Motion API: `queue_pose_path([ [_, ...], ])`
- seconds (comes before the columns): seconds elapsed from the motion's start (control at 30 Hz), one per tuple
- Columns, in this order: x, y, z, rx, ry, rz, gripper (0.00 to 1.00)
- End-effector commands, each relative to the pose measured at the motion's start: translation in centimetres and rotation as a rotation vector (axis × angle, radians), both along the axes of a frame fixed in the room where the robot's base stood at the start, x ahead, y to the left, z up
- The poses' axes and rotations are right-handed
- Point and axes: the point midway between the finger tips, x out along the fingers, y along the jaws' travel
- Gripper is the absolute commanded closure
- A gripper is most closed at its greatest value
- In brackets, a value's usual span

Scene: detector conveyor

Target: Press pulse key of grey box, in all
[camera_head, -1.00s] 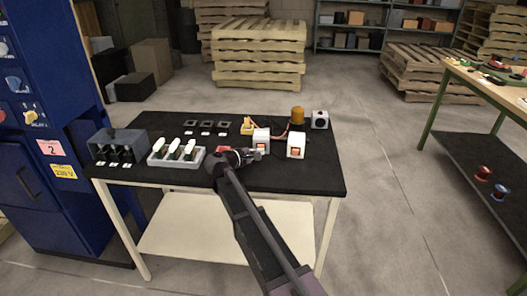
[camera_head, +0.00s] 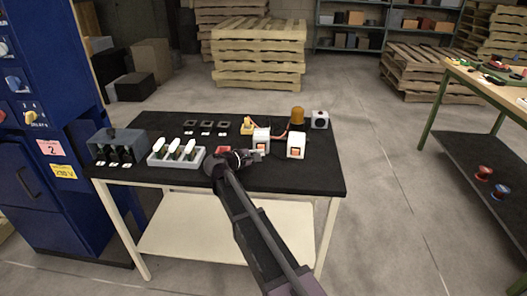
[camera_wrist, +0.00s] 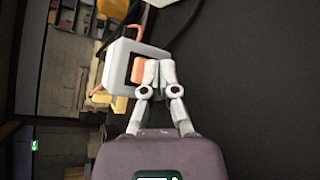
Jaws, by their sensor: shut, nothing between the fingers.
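A pale grey box (camera_head: 261,134) with an orange key (camera_head: 261,146) on its front stands on the black table top, right of centre. The same grey box also shows in the wrist view (camera_wrist: 122,60), with its orange key (camera_wrist: 137,70) partly hidden behind my fingers. My gripper (camera_head: 258,154) is shut and empty, with its fingertips right at the front of this box. In the wrist view my gripper (camera_wrist: 154,64) overlaps the key; whether the tips touch or press it I cannot tell. A similar whiter box (camera_head: 297,139) with an orange key stands to the right.
An amber beacon (camera_head: 297,115) and a box with a dark round face (camera_head: 320,119) stand behind. A yellow part (camera_head: 247,126) lies behind left. A red part (camera_head: 222,150), a tray of white-topped pieces (camera_head: 176,160) and a dark grey case (camera_head: 118,141) are to the left. The table's front right is clear.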

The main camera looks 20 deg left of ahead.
Motion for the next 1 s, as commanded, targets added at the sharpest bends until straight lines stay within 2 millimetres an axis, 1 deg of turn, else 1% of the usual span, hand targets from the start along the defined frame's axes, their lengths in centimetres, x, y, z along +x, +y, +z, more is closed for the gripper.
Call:
queue_pose_path([
  [0.3, -1.3, -0.4, 0.0, 0.0, 0.0, -0.001, 1.0],
  [0.77, -1.5, -0.5, 0.0, 0.0, 0.0, 0.0, 1.0],
  [1.0, -2.5, -0.8, 0.0, 0.0, 0.0, 0.0, 1.0],
])
